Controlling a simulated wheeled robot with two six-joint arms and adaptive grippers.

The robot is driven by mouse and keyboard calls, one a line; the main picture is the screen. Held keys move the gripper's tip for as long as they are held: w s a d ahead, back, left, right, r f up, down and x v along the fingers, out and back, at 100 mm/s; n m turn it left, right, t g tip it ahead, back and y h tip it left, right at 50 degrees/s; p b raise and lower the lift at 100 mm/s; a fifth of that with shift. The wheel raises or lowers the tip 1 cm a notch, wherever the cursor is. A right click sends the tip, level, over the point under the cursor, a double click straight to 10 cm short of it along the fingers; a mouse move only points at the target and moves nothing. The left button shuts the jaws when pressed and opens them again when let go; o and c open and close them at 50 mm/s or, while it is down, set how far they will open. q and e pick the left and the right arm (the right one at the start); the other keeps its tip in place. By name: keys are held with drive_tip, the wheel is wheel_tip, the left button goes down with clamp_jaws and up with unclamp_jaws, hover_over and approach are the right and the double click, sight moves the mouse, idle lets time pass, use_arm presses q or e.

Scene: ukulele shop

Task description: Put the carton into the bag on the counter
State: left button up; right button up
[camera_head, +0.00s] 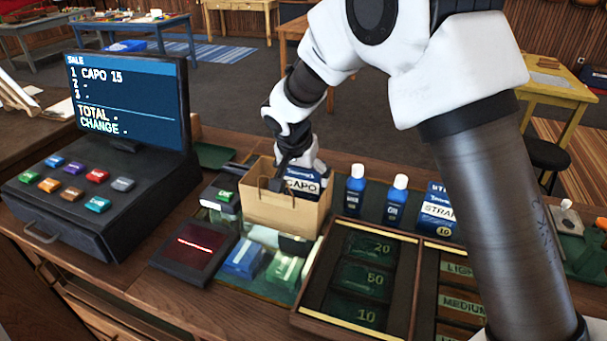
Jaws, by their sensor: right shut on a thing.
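The brown paper bag (285,214) stands upright on the counter, to the right of the register. The blue and white carton (303,186), marked CAPO, shows at the bag's mouth, with its upper part above the front rim. Its lower part is hidden by the bag wall, so I cannot tell how deep it sits or whether it touches the bottom. My right gripper (281,177) comes down from above at the bag's mouth and is shut on the carton. Its fingertips are partly hidden. My left gripper is not in view.
The register with its screen (127,100) and keys stands on the left. A flat scanner (195,253) lies before it. A wooden tray (318,311) with number-marked slots is at front right. Two blue bottles (355,191) (396,202) and a STRAN-marked box (436,213) stand right of the bag.

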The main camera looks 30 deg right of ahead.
drive_tip(key=o, duration=1)
drive_tip(key=shift+r, duration=0.1)
drive_tip(key=v, duration=1.2)
